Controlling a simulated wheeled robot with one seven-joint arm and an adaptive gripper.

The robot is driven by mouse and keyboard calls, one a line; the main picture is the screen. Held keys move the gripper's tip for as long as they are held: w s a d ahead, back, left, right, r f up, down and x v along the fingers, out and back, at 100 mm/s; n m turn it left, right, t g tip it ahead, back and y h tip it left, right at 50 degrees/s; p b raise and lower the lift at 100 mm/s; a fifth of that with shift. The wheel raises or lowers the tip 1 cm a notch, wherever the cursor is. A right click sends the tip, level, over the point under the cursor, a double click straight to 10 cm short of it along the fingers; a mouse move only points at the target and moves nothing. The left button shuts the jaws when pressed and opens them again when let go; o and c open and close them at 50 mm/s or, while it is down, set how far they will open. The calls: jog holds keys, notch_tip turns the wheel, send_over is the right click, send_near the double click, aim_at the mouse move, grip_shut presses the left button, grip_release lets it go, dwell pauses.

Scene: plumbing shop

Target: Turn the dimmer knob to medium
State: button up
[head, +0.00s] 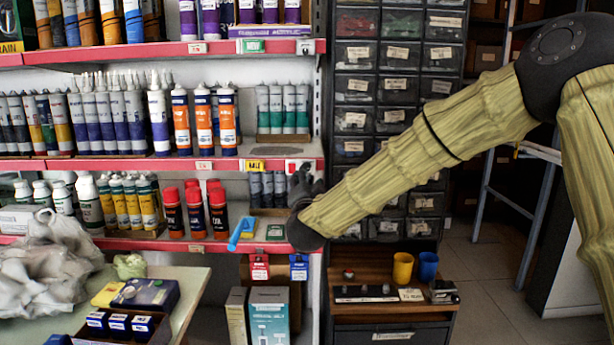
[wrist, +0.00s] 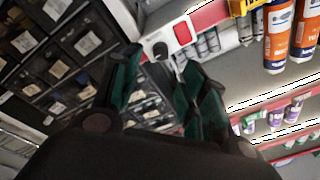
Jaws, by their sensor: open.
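The dimmer knob (wrist: 160,49) is small, round and black, on a white plate (wrist: 150,37) at the red shelf edge. In the wrist view it shows just beyond the gap between my fingertips. In the head view the white plate (head: 298,163) is on the middle shelf's front edge, at its right end; the knob is too small there to read its setting. My gripper (wrist: 160,66) is open and empty, with dark green finger pads on both sides of the gap.
A red square in a white frame (wrist: 182,33) is beside the knob. Shelves of tubes and bottles, with orange tubes (head: 203,122), stand to the left. A dark drawer cabinet (head: 392,100) is close on the right. A table (head: 190,290) with boxes is at lower left.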

jog(key=shift+s+f, duration=0.15)
jog(key=shift+s, duration=1.05)
jog(key=shift+s+f, duration=0.15)
jog(key=shift+s, duration=1.05)
